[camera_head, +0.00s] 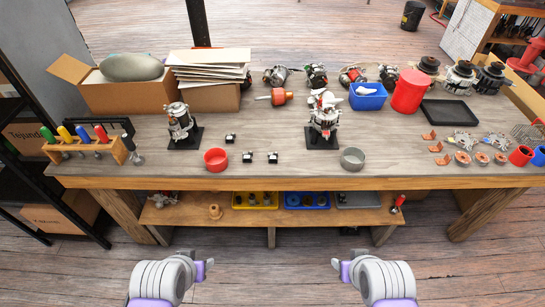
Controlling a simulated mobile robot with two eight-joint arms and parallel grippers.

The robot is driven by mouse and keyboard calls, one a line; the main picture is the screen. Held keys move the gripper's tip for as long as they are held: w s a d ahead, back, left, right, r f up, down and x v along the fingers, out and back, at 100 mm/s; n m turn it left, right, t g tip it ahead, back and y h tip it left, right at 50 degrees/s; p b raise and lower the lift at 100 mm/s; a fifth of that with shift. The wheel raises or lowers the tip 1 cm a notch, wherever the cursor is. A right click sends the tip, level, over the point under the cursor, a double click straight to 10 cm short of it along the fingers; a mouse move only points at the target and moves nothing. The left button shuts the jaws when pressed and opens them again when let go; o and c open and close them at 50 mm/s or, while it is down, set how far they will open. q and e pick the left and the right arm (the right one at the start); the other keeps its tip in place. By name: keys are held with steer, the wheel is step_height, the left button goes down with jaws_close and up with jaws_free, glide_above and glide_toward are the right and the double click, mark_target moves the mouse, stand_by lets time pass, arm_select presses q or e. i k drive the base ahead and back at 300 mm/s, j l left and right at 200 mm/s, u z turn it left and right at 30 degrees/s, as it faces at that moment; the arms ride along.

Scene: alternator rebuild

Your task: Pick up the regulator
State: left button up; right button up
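Several small black parts with light tops lie on the workbench (320,170) left of centre. They look like regulators, but at this size I cannot be sure. One regulator-like part (230,139) lies a little behind the others. Another (248,157) is right of the red bowl (216,160), and a third (273,157) is just right of that. My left gripper (206,268) and my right gripper (339,268) are in front of the bench, low in the picture and away from all parts. Nothing shows in either one. Their finger gaps are not clear.
Alternator assemblies stand on black bases at left (181,123) and centre (323,117). A grey bowl (352,158) sits near the front edge. A screwdriver rack (87,150) is at left. Copper-coloured parts (463,158) lie at right. The lower shelf (270,215) holds trays.

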mark_target(229, 138)
steer(key=i+j+z, duration=0.2)
steer(key=i, duration=0.35)
steer(key=i+j+z, duration=0.25)
steer(key=i, duration=0.3)
steer(key=l, duration=0.05)
